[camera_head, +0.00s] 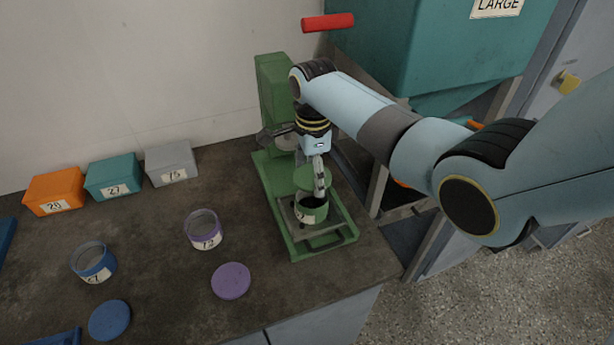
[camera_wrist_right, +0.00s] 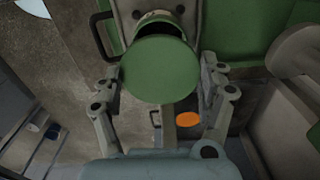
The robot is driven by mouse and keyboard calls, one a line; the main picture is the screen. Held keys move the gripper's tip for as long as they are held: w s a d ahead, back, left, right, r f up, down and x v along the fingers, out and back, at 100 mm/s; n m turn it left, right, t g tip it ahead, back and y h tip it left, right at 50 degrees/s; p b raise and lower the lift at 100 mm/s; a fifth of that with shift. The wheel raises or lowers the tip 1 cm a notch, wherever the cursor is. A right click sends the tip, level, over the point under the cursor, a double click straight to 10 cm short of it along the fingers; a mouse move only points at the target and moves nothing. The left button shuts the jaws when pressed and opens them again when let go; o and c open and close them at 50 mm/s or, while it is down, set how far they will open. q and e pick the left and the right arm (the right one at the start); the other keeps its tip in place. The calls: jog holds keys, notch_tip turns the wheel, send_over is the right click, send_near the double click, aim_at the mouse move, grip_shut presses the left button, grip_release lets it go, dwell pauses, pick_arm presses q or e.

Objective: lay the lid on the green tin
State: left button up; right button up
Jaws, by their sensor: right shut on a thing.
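The green lid (camera_head: 305,181) is a flat round disc held by my right gripper (camera_head: 320,172) over the green tin. In the right wrist view the lid (camera_wrist_right: 160,72) sits between the two fingers of the gripper (camera_wrist_right: 162,80). The green tin (camera_head: 314,214) stands upright on the plate of the green sieve shaker (camera_head: 275,190), with a pale label and a dark open top. In the right wrist view the lid hides most of the tin (camera_wrist_right: 158,17), leaving a dark gap at its far edge. My left gripper is in neither view.
A purple tin (camera_head: 203,240) and blue tin (camera_head: 98,272) stand open on the bench, with a purple lid (camera_head: 231,281) and blue lid (camera_head: 109,320) nearby. Orange (camera_head: 54,190), teal (camera_head: 114,176) and grey (camera_head: 171,161) boxes line the wall. The shaker's column rises behind my gripper.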

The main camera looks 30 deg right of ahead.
notch_tip(320, 180, down, 3)
jog(key=b, duration=0.3)
jog(key=shift+f, duration=0.2)
jog(key=shift+f+b, duration=0.3)
jog(key=shift+f, duration=0.3)
jog(key=shift+r+p, duration=0.1)
jog(key=shift+p, duration=0.35)
jog(key=shift+f, duration=0.55)
dwell(0.9)
jog(key=o, duration=0.9)
